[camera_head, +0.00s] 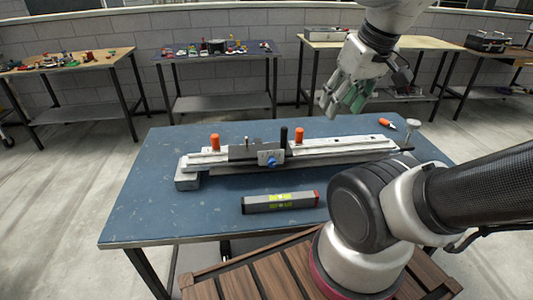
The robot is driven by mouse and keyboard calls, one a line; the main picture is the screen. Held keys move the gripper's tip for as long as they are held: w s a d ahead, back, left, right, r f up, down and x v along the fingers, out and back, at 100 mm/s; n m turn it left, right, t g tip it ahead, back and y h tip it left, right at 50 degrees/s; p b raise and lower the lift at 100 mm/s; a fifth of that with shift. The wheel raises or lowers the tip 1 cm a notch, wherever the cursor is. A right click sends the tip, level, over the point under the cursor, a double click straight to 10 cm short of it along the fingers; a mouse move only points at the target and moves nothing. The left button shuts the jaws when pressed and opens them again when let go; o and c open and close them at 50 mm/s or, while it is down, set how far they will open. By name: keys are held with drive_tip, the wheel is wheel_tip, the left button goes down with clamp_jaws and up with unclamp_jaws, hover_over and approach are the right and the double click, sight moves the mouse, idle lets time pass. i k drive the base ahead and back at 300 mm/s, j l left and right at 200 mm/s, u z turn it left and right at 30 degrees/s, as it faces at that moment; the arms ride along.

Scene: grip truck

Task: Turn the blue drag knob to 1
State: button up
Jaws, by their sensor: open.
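The blue drag knob (271,162) is on the front of a grey carriage (243,152) near the middle of a long metal rail assembly (345,148) on the blue table. Its markings are too small to read. My gripper (341,104) is open and empty, up and to the right of the knob, apart from it, with its fingers pointing down over the table's far side.
Orange knobs (215,141) and a black post (284,136) stand up from the rail. An orange-tipped tool (387,124) lies at the back right. The table's left front is clear.

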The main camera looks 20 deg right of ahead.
sight(272, 162)
drive_tip(key=k, duration=0.6)
drive_tip(key=z, duration=0.4)
drive_tip(key=j+z, duration=0.15)
drive_tip(key=z, duration=0.6)
drive_tip(key=j+z, duration=0.15)
drive_tip(key=z, duration=0.2)
drive_tip(key=k+j+z, duration=0.1)
drive_tip(key=j, duration=0.4)
